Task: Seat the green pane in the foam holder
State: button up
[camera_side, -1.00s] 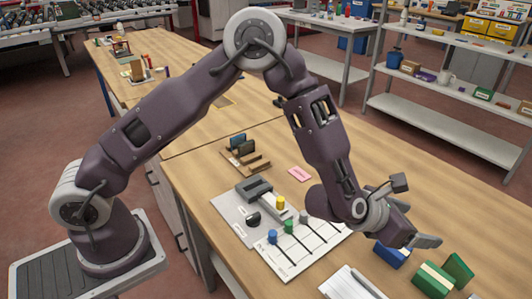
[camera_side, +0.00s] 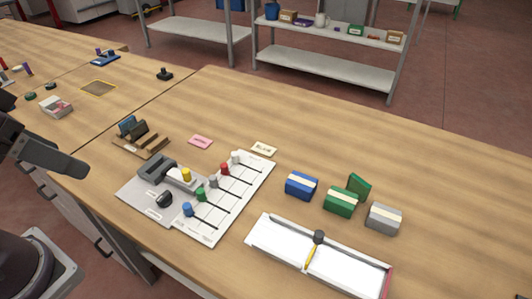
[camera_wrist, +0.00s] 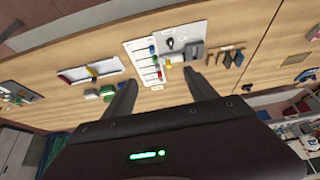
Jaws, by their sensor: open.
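A thin green upright piece (camera_side: 358,186), which looks like the green pane, stands against the back of a green block with a pale band (camera_side: 342,201) in the side view. Whether it sits in the block or only touches it, I cannot tell. I cannot clearly pick out a foam holder; similar banded blocks, one blue (camera_side: 301,186) and one grey (camera_side: 384,218), stand beside it. My gripper (camera_wrist: 160,88) is open and empty in the wrist view, well above the table. Part of it shows at the left edge of the side view, far from the green pieces.
A white board (camera_side: 228,216) with coloured pegs adjoins a grey plate carrying a dark device (camera_side: 157,167). A wooden rack (camera_side: 150,147) holds dark panels. A white tray (camera_side: 274,251) with a yellow-handled tool lies in front of the blocks. The table's right side is clear.

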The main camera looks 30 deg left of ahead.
jog(key=w+d+m+t+h, duration=0.15)
jog(key=w+d, duration=0.35)
jog(key=w, duration=0.7)
jog(key=w+d+m+t+h, duration=0.15)
jog(key=w+d, duration=0.35)
jog(key=w, duration=0.7)
jog(key=m+h, duration=0.2)
jog(key=m, duration=0.1)
send_near(357, 184)
jog(key=a+r, duration=0.6)
jog(key=r, duration=0.1)
jog(key=shift+m+t+h, duration=0.3)
jog(key=shift+m+h, duration=0.1)
jog(key=shift+h, duration=0.2)
jog(key=d+f, duration=0.2)
jog(key=f, duration=0.1)
jog(key=w+d+f, duration=0.1)
jog(key=d+f, duration=0.3)
jog(key=f, duration=0.1)
jog(key=shift+w+d+f, duration=0.15)
jog(key=shift+f, duration=0.25)
jog(key=x, duration=0.7)
jog(key=shift+d+f, duration=0.1)
jog(key=c, duration=1.4)
notch_tip(357, 184, up, 10)
